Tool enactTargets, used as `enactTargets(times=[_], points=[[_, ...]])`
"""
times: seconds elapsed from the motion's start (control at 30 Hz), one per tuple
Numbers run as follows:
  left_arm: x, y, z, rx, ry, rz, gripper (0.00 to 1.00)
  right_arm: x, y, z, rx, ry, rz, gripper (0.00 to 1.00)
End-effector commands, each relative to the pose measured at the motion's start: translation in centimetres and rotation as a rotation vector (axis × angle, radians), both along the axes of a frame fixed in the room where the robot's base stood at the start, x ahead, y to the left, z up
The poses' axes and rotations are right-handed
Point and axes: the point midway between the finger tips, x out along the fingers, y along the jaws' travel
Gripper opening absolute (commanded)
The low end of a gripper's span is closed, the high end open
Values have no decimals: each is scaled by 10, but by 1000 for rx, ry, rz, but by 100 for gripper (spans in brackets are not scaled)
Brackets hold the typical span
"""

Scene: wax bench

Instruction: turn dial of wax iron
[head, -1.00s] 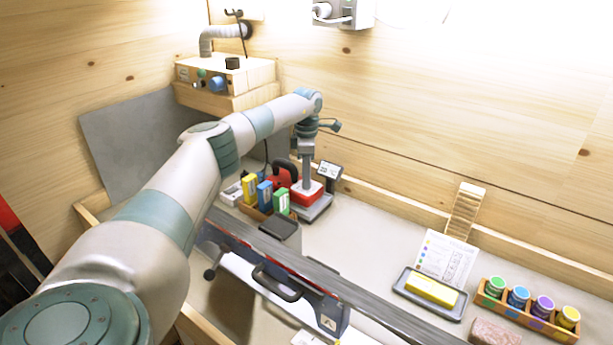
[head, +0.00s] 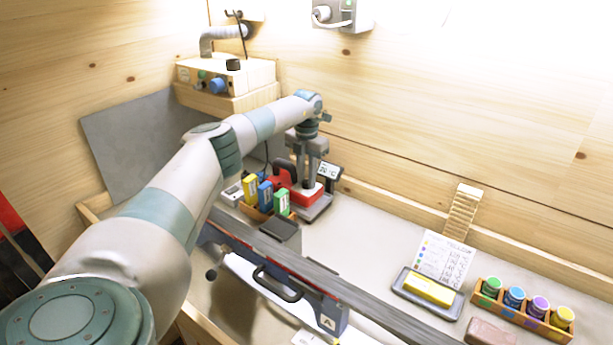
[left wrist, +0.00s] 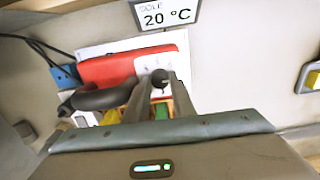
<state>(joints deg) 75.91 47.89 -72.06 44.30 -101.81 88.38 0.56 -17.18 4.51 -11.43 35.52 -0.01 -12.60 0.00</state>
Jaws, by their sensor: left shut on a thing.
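The red wax iron (head: 300,197) sits on its grey stand (head: 319,208) at the back of the bench, its black handle to the left. In the left wrist view its red body (left wrist: 106,68) and dark handle (left wrist: 98,99) show, with the dark round dial (left wrist: 160,77) on a pale plate. My left gripper (head: 307,183) reaches down onto the iron from above. In the left wrist view its fingers (left wrist: 162,90) are shut on the dial, one on each side. The display (left wrist: 167,15) reads 20 °C. My right gripper is out of view.
A wooden box with yellow, blue and green packs (head: 264,196) stands close left of the iron. A ski (head: 330,280) lies clamped across the front. A yellow block on a tray (head: 429,290) and coloured jars (head: 526,304) are at right. The bench between is clear.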

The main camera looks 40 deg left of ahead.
Motion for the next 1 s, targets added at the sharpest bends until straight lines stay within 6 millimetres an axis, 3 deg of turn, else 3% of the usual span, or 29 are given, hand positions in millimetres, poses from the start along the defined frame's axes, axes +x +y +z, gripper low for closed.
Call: enactTargets(times=[0.6, 1.0], points=[[0, 0, 2, 1, 0, 572, 0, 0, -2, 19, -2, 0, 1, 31], [0, 0, 0, 0, -1, 779, 0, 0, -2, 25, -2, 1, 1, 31]])
